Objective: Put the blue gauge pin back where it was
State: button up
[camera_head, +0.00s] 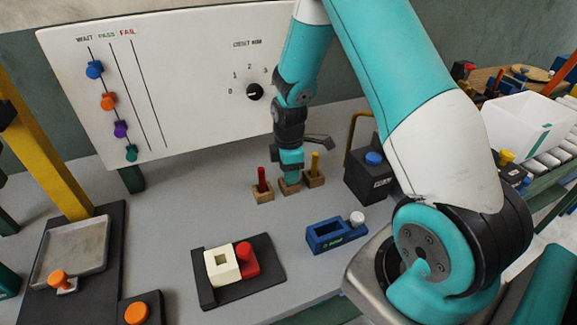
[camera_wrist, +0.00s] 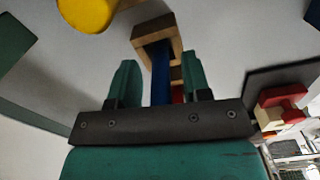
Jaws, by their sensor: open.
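The blue gauge pin (camera_wrist: 160,75) shows in the wrist view, with its end in the square opening of a wooden block (camera_wrist: 168,26). My gripper (camera_wrist: 160,82) is open, its two teal fingers on either side of the pin with gaps visible. In the head view my gripper (camera_head: 290,170) points down over the middle wooden block (camera_head: 289,188) and hides the blue pin. A red pin (camera_head: 261,180) stands in the left block (camera_head: 263,194), and a yellow pin (camera_head: 315,163) stands in the right block (camera_head: 314,181).
A black box with a blue button (camera_head: 373,158) stands right of the blocks. A blue fixture (camera_head: 337,235) and a dark plate with cream and red pieces (camera_head: 232,264) lie in front. A white board (camera_head: 190,80) with sliders and a dial stands behind.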

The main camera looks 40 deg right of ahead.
notch_tip(320, 180, up, 11)
jog(key=shift+r+b, duration=0.2)
jog(key=shift+b, duration=0.75)
jog(key=s+a+r+m+y, duration=0.1)
jog(key=s+a+r+m, duration=0.1)
jog(key=s+a+r, duration=0.45)
jog(key=s+a+r+m+y, duration=0.1)
jog(key=s+a+r, duration=0.2)
jog(key=a, duration=0.6)
jog(key=s+a+r+m+y, duration=0.2)
jog(key=s+a, duration=0.5)
jog(key=s, duration=0.5)
jog(key=shift+s+r+m, duration=0.25)
jog(key=shift+s+m, duration=0.15)
jog(key=shift+m, duration=0.1)
